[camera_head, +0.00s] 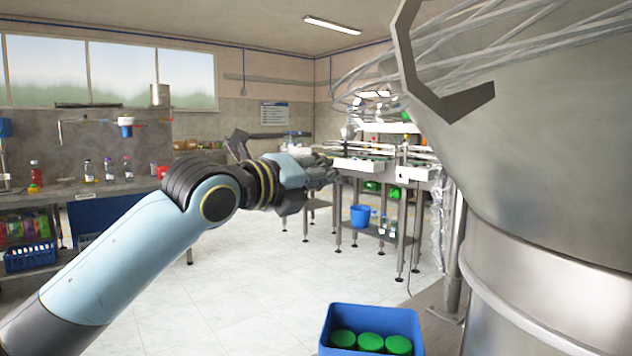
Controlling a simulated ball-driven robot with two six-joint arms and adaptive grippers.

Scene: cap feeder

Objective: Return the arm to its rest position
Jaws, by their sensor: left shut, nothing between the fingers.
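My left arm reaches in from the lower left, extended forward in front of the room. My left gripper (325,170) is at its end, near the middle of the view, shut and empty. It is held in the air, well above and behind the blue crate in the picture. My right gripper is not in view.
A large metal feeder drum (545,160) fills the right side, close to the arm. A blue crate (345,314) with green caps (370,342) stands at the bottom. A workbench (80,188) with bottles is at the left. White tiled floor (235,290) lies open between.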

